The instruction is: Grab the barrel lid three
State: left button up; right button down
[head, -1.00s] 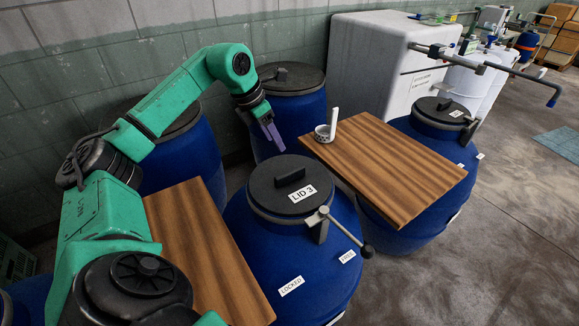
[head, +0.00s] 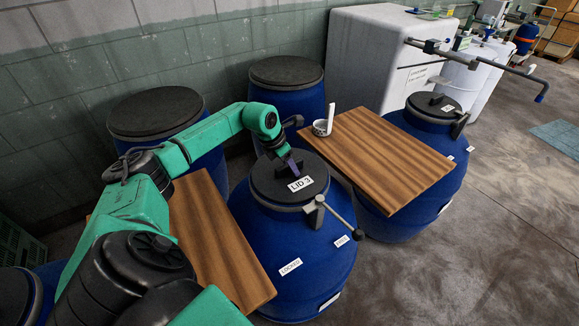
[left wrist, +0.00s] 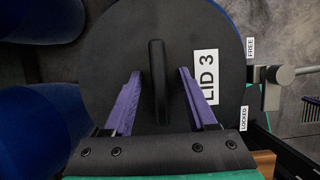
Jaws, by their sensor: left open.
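The black barrel lid marked LID 3 (head: 262,183) sits on top of a blue barrel (head: 290,248) in the middle of the head view. In the left wrist view the lid (left wrist: 115,50) fills the middle, with its raised black bar handle (left wrist: 158,80) upright in the picture. My left gripper (head: 292,163) is over the lid. Its purple fingers (left wrist: 160,75) are open, one on each side of the handle, with gaps between finger and handle. Whether the fingertips reach below the handle's top is unclear. My right gripper is not in view.
A lever clamp (head: 320,208) stands at the lid's right edge, near LOCKED and FREE labels. Wooden boards lie to the right (head: 385,155) and left (head: 215,240) of the barrel. More blue barrels stand behind.

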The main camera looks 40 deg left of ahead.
pick_arm(q)
grip_shut()
jog(key=shift+r, duration=0.1)
dwell(1.2)
